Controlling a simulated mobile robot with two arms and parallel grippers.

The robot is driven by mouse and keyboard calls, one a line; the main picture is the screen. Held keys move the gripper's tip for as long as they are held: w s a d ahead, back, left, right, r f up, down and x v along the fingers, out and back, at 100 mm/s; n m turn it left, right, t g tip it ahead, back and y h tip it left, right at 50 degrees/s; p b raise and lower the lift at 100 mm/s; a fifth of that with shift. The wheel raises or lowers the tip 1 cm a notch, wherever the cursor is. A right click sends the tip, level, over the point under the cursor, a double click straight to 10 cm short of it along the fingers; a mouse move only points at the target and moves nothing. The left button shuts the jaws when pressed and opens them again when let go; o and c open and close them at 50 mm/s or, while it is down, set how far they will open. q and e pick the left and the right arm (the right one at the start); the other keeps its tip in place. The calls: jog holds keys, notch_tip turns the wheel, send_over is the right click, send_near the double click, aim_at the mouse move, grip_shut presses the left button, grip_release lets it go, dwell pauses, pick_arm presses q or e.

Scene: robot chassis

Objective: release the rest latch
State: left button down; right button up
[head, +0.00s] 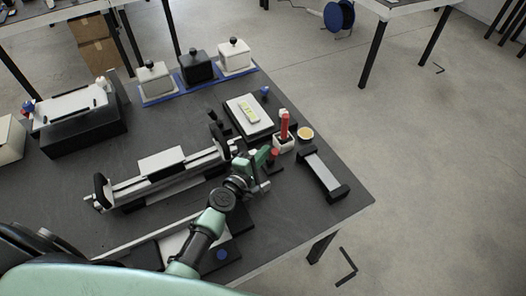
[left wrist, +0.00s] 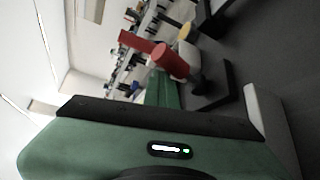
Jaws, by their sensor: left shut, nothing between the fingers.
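My left gripper (head: 262,157) is shut and empty, low over the right part of the dark table. Its green finger (left wrist: 164,90) shows in the left wrist view. Just beside the fingertips is a short red knob (head: 273,154) on a dark base; I cannot tell if they touch. In the left wrist view a red cylinder end (left wrist: 170,58) lies just beyond the finger. A grey rail device (head: 165,172) with black end pieces lies left of the gripper. No part is clearly identifiable as the rest latch. My right gripper is not in view.
A tall red handle (head: 284,125) stands in a white holder behind the gripper. A yellow-topped round piece (head: 305,133) and a pale bar with black ends (head: 322,171) are to the right. Three lidded boxes (head: 196,68) stand on a blue strip at the back.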

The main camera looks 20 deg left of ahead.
pick_arm(q)
jog(key=shift+s+d+f, duration=0.25)
jog(key=shift+d, duration=0.1)
dwell(0.3)
jog(key=shift+s+a+f, duration=0.1)
jog(key=shift+s, duration=0.25)
jog(key=v, duration=0.7)
jog(key=shift+w+a+r, duration=0.15)
jog(key=shift+a+r, duration=0.1)
jog(key=shift+r, duration=0.15)
jog(key=shift+r, duration=0.1)
